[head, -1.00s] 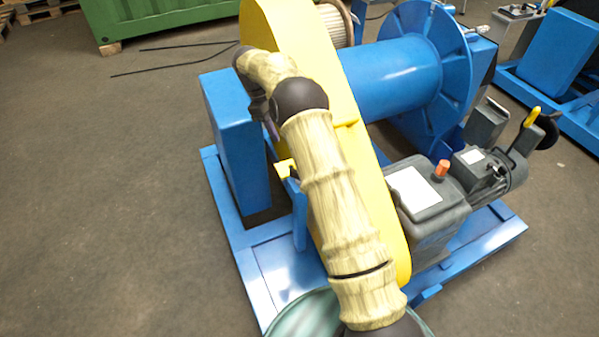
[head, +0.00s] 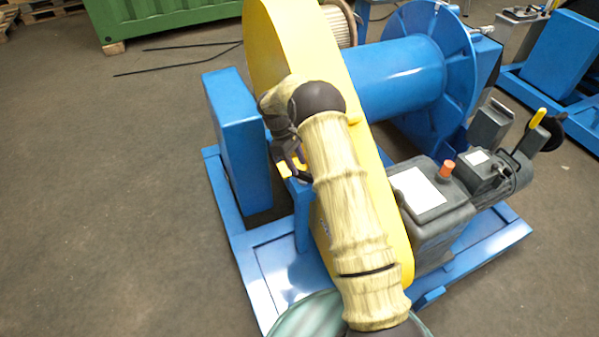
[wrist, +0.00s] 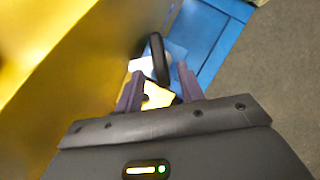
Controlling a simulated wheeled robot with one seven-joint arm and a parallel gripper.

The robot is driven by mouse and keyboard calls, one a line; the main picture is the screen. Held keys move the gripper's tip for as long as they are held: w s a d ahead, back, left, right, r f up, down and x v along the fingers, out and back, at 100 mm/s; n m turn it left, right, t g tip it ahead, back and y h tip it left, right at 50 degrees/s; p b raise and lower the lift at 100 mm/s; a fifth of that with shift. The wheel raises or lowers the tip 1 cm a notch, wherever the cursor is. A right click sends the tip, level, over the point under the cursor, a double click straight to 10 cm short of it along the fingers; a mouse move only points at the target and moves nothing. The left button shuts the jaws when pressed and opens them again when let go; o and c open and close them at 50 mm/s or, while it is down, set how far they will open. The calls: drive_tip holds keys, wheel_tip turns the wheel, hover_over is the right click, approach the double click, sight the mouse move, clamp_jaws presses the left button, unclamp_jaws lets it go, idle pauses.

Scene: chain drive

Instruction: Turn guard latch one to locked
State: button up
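The yellow chain guard (head: 375,210) stands on the blue drive frame, and it fills the left of the wrist view (wrist: 60,60). A small yellow tab (head: 284,170) sits beside the guard on a blue post; I cannot tell whether it is part of latch one. In the wrist view a yellow piece (wrist: 157,96) and a dark upright loop (wrist: 159,58) lie at or just beyond my fingertips. My gripper (wrist: 160,88) is open, with its purple fingers apart on either side of them. In the head view my gripper (head: 290,160) is near the tab and partly hidden by my arm. Contact cannot be told.
A blue upright box (head: 238,140) stands close left of my gripper. A blue drum (head: 400,75) is behind the guard, and a grey gearbox (head: 435,215) with an orange cap is to the right. The floor at left is clear.

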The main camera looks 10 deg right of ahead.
sight(301, 172)
drive_tip(key=shift+x, duration=1.95)
drive_tip(key=shift+s+r, duration=0.1)
drive_tip(key=shift+s, duration=0.05)
clamp_jaws()
drive_tip(key=shift+a, duration=0.1)
